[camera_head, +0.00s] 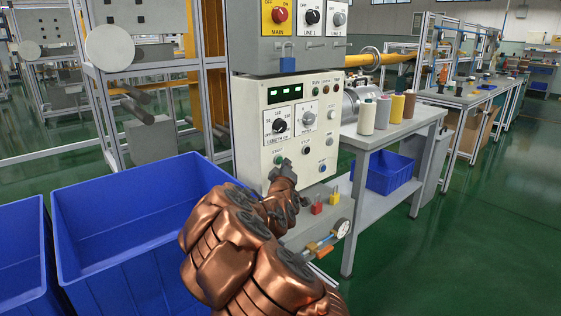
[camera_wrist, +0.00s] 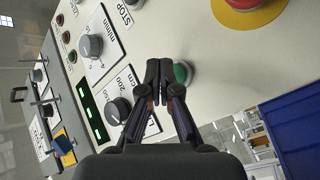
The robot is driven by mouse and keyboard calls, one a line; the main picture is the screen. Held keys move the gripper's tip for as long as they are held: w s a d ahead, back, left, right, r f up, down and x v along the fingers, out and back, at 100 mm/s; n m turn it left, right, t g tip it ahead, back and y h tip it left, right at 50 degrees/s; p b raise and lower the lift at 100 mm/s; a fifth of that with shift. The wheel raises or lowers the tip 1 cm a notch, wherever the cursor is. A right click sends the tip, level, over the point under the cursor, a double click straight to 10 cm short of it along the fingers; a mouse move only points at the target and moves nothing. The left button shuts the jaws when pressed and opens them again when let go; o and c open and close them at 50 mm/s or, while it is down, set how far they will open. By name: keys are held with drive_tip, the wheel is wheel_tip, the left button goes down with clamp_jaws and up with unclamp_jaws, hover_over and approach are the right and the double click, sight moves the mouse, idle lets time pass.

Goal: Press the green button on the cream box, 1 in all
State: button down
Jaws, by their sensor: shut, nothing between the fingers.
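The cream box (camera_head: 258,110) is an upright control panel with dials, lamps and a green lit display. Its green button (camera_head: 278,159) sits low on the left of the front face. It shows in the wrist view (camera_wrist: 182,73) just right of my fingertips, partly covered by a finger. My gripper (camera_head: 284,167) is in front of the lower left of the panel, just below the button in the head view. In the wrist view my gripper (camera_wrist: 158,68) has its fingers together with nothing between them. I cannot tell whether the tips touch the button or panel.
A red button on a yellow disc (camera_wrist: 240,3) is near the green button. A grey switch box (camera_head: 300,52) with a blue padlock (camera_head: 287,58) is above. Blue bins (camera_head: 140,225) stand left; a table with thread cones (camera_head: 398,108) stands right.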

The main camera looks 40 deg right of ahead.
drive_tip(key=shift+s, duration=0.15)
drive_tip(key=s, duration=0.5)
drive_tip(key=shift+p, duration=0.4)
idle(0.9)
